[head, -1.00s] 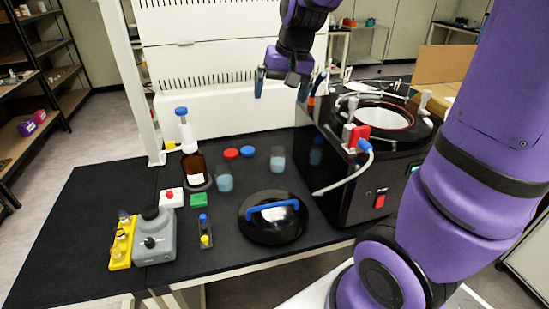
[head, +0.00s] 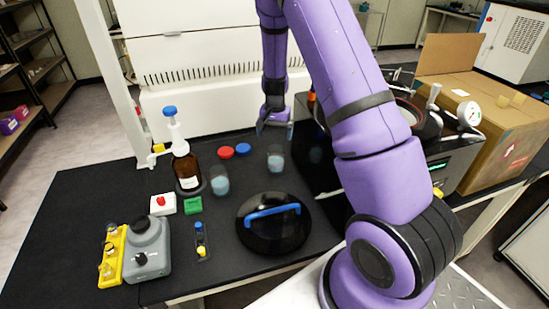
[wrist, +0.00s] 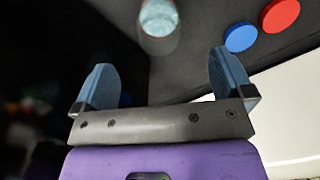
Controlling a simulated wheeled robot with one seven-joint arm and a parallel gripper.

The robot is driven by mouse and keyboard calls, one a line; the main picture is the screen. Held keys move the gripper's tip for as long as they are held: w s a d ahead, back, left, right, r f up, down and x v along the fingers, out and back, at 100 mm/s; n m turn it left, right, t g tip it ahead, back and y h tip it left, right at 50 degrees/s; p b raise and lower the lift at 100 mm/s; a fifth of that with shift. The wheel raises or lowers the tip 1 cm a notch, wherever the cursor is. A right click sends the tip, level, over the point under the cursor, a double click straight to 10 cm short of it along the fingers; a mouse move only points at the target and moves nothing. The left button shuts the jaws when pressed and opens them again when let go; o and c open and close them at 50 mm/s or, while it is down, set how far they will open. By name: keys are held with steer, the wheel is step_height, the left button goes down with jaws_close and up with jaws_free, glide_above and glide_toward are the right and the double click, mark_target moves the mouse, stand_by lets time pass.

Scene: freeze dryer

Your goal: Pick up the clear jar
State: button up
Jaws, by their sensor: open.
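A clear jar (head: 276,161) with pale blue contents stands on the black bench, left of the black machine. A second similar clear jar (head: 220,183) stands to its left, by the brown bottle. My gripper (head: 274,130) points down, open and empty, just behind and above the right-hand jar in the head view. In the wrist view that jar (wrist: 158,22) lies ahead of the gap between my two blue-grey fingers (wrist: 160,80), apart from them; its far end is cut off by the frame edge.
Red (head: 226,152) and blue (head: 243,150) caps lie left of the jar. A black lid with a blue handle (head: 272,212) lies in front. The brown bottle (head: 186,170) stands left. The black machine (head: 316,150) rises close on the right, partly behind my arm.

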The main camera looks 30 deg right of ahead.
mark_target(276, 155)
steer(key=shift+w+d+f, duration=0.1)
steer(key=shift+d+f, duration=0.1)
steer(key=shift+f, duration=0.45)
step_height(276, 155, down, 10)
steer(key=shift+d+f, duration=0.1)
steer(key=shift+d, duration=0.05)
steer(key=c, duration=1.1)
steer(key=shift+c, duration=0.2)
steer(key=shift+r, duration=0.2)
